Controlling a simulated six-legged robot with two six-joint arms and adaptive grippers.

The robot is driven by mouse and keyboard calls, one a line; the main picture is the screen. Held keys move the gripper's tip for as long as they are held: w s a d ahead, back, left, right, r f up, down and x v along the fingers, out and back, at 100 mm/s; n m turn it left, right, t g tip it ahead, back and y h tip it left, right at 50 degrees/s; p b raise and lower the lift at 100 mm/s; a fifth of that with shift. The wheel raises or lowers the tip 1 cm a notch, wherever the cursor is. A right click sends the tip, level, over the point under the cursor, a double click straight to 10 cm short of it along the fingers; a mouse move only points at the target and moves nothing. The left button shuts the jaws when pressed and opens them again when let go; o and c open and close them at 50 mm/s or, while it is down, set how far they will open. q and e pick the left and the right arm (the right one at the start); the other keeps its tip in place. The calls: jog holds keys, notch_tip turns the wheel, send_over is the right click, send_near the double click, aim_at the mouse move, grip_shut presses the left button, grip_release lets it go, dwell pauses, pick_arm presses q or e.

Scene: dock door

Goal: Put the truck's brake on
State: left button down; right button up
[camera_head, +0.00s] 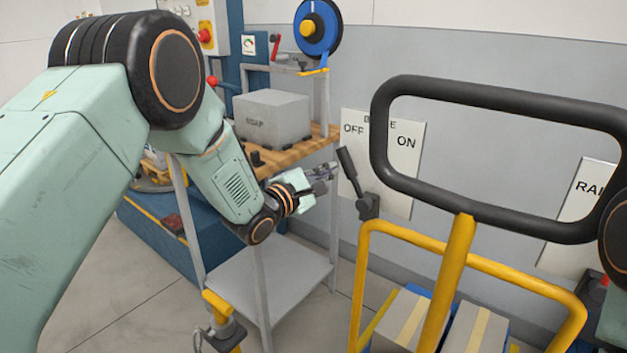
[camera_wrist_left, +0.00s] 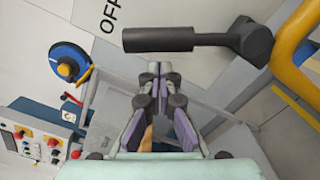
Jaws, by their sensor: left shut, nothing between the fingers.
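The brake lever (camera_head: 357,182) is a dark handle on a dark pivot block beside the truck's yellow frame. It leans up and left, toward the OFF side of a white sign (camera_head: 398,185) marked OFF and ON. In the left wrist view the lever (camera_wrist_left: 170,39) lies across the top. My left gripper (camera_head: 331,171) is just left of the lever, its fingers shut and empty. In the left wrist view the fingertips (camera_wrist_left: 159,69) are below the lever with a visible gap. The truck's black handle (camera_head: 500,95) partly covers the sign. My right gripper is out of view.
A shelf cart (camera_head: 275,280) with a grey box (camera_head: 272,118) stands behind my left arm. The truck's yellow frame (camera_head: 450,270) and cartons (camera_head: 400,318) fill the lower right. Another sign (camera_head: 575,220) hangs at the right. A blue reel (camera_head: 332,38) is at the top.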

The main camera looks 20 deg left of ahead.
pick_arm(q)
jog(key=shift+s+d+r, duration=0.1)
jog(key=shift+d+r, duration=0.05)
jog(key=shift+d, duration=0.1)
jog(key=shift+d, duration=0.1)
